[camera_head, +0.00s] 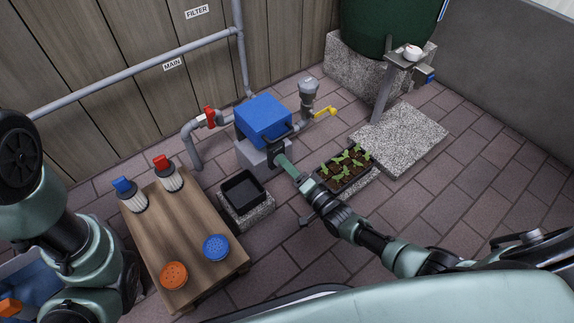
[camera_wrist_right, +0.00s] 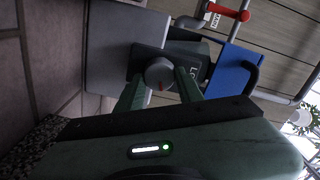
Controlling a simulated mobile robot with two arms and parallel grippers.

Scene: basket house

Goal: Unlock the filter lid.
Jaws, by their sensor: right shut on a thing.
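The filter box with its blue lid (camera_head: 263,119) stands on a grey block near the fence. The blue lid also shows in the right wrist view (camera_wrist_right: 232,70), with a black handle beside it. My right gripper (camera_head: 279,160) reaches the front of the box. The knob sits on a dark plate whose label is partly hidden; "LO" shows. My left arm comes in from the left, and its gripper is not visible.
A red-handled valve (camera_head: 210,117) and a yellow-handled valve (camera_head: 326,112) flank the box. A black tray (camera_head: 242,189) and a seedling tray (camera_head: 343,168) stand close to my right arm. A wooden table (camera_head: 190,222) holds filter cartridges and two perforated discs.

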